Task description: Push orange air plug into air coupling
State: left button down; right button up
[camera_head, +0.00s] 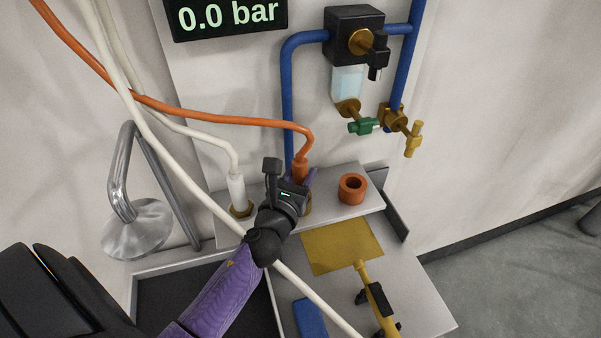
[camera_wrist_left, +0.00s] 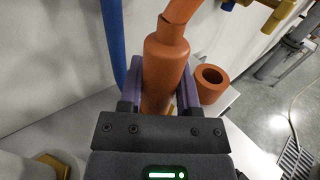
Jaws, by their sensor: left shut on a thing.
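The orange air plug (camera_head: 300,171) hangs on an orange hose and stands about upright over the white shelf. My left gripper (camera_head: 301,184) is shut on it; the purple fingers lie on both sides of the plug (camera_wrist_left: 166,62) in the left wrist view. A brass ring, seemingly the air coupling (camera_head: 308,206), shows partly behind the gripper on the shelf. The plug's lower end is hidden, so I cannot tell whether it sits in the ring. My right gripper is not in view.
A white plug (camera_head: 237,190) stands in a brass ring at left. An orange open cup (camera_head: 352,188) stands close at right, also in the wrist view (camera_wrist_left: 211,83). A white hose (camera_head: 205,195) crosses my forearm. Blue pipes and valves (camera_head: 361,126) are behind; the display reads 0.0 bar.

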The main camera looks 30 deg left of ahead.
pick_arm(q)
jog(key=shift+f+b, duration=0.3)
jog(key=shift+f, duration=0.1)
jog(key=shift+c, duration=1.2)
grip_release()
jog(key=s+d+b, duration=0.1)
jog(key=s, duration=0.8)
jog(key=shift+s+d+b, duration=0.3)
jog(key=shift+s+d, duration=0.05)
jog(key=shift+d, duration=0.05)
